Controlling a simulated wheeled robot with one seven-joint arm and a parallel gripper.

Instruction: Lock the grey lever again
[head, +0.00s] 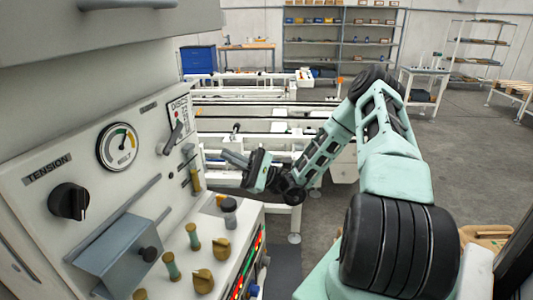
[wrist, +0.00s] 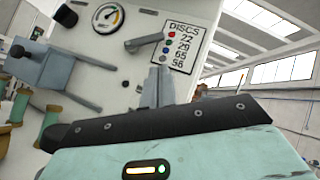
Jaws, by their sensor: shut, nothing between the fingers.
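The grey lever (head: 174,138) is mounted on the pale control panel beside the DISCS card (head: 179,116), slanting from upper right to lower left. The fingers are shut and empty, and look apart from the lever. In the wrist view the fingertips (wrist: 157,80) show just below the lever.
The panel also has a round gauge (head: 117,146), a black tension knob (head: 69,201) and a grey box (head: 118,252) jutting out. Brass-coloured knobs (head: 203,279) and a black-topped post (head: 229,208) stand on the ledge below. White rails (head: 250,140) run behind my arm.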

